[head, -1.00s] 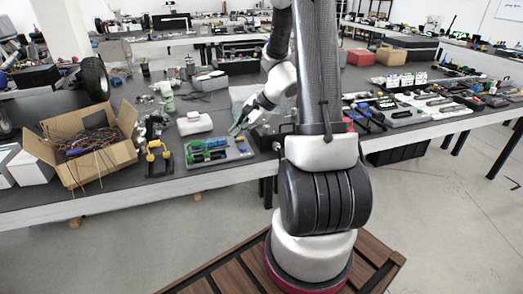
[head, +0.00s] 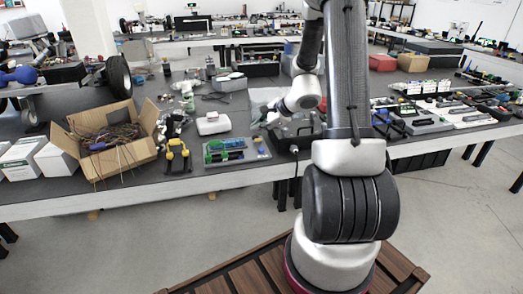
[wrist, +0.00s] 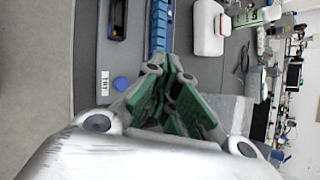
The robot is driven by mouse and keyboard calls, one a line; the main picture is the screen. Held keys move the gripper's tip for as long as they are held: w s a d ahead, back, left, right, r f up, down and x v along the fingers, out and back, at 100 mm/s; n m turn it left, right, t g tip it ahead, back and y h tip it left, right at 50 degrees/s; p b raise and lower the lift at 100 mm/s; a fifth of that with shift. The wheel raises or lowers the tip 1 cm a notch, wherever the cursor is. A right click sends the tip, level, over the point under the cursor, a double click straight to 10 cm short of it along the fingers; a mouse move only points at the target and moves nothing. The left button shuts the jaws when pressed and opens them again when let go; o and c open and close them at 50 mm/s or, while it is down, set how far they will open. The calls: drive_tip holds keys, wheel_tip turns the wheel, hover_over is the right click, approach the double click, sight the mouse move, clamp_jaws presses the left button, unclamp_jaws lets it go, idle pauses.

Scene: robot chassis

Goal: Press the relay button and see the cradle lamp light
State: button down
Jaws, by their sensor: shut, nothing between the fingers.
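A grey board (head: 263,152) with green and blue parts lies near the front edge of the table. In the wrist view the grey board (wrist: 92,55) carries a round blue button-like piece (wrist: 121,83) beside a small white label (wrist: 105,83), a blue ribbed strip (wrist: 158,28) and a black slotted part (wrist: 117,20). I cannot tell for sure which part is the relay button or the cradle lamp, and I see no clear glow. My gripper (wrist: 170,64) is shut and empty, with green finger pads, above the board's far side. It also shows small in the head view (head: 262,118).
A white box with a red spot (head: 213,123) stands behind the board. A yellow-and-black stand (head: 177,155) and an open cardboard box of wires (head: 115,140) are to the left. Several tools and trays lie right of my arm.

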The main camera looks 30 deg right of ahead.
sight(260, 150)
drive_tip(key=shift+f, duration=2.95)
drive_tip(key=shift+f, duration=0.4)
drive_tip(key=shift+f, duration=0.45)
drive_tip(key=shift+r, duration=0.9)
drive_tip(key=shift+r, duration=0.15)
drive_tip(key=shift+r, duration=2.35)
